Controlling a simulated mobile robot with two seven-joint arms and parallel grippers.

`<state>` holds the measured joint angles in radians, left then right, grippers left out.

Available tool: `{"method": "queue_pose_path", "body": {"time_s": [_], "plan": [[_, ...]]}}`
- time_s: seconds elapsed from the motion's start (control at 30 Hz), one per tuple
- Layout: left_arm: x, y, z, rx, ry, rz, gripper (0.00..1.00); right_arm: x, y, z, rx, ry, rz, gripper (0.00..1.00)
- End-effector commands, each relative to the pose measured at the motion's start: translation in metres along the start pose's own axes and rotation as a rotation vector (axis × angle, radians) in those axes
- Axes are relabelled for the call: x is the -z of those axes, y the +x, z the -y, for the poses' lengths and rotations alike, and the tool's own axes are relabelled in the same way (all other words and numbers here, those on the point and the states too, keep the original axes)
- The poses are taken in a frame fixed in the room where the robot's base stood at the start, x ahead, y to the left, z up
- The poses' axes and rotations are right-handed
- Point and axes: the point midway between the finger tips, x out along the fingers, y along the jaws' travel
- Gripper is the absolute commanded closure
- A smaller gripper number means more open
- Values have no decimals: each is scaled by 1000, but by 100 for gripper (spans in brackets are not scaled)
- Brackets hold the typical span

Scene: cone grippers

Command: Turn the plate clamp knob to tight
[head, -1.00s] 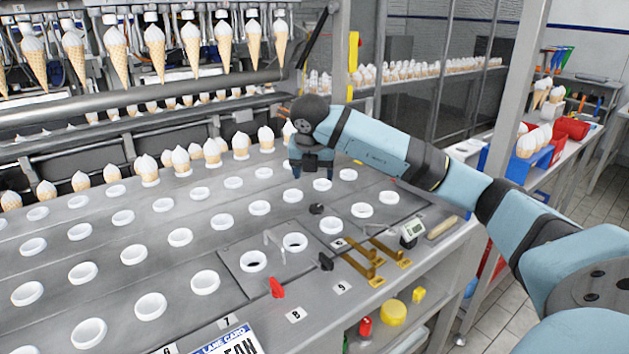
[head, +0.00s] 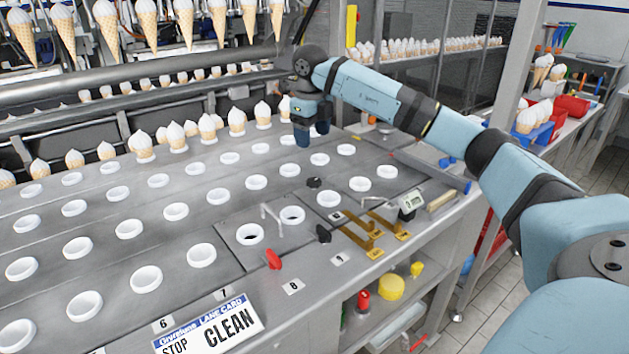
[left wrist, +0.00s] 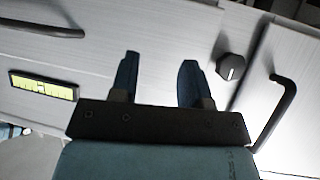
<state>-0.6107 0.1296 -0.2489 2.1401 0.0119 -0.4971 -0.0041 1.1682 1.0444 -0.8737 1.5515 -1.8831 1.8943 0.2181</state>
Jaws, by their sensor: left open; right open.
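In the left wrist view, a black round knob (left wrist: 231,67) with a white pointer line sits on a pale metal surface. My left gripper (left wrist: 160,62) is open and empty, with the knob right of its fingers and apart from them. I cannot tell whether this is the plate clamp knob. In the head view, a plate (head: 226,229) with an upright handle (head: 272,217) has a red knob (head: 274,260) and a dark knob (head: 323,234) at its near edge. Another dark knob (head: 314,183) is behind. My right gripper (head: 312,140) is open and empty, beyond these knobs.
Rows of white ring holders (head: 201,255) cover the deck, with cones along the far side. A lane card (head: 208,330) lies in front. The left wrist view shows a dark bar handle (left wrist: 275,112).

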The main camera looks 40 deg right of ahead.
Motion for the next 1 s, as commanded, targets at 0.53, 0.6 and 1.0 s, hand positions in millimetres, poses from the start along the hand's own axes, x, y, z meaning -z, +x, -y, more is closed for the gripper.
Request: {"method": "queue_pose_path", "body": {"time_s": [0.53, 0.6, 1.0], "plan": [[-7, 3, -1, -5, 4, -5, 57, -3, 22, 11, -92, -320, -20, 33], [-7, 4, -1, -6, 2, -9, 57, -3, 37, 10, -91, -319, -20, 33], [-7, 6, -3, -14, -4, -22, 57, 0, 114, 3, -91, -318, -18, 33]]}}
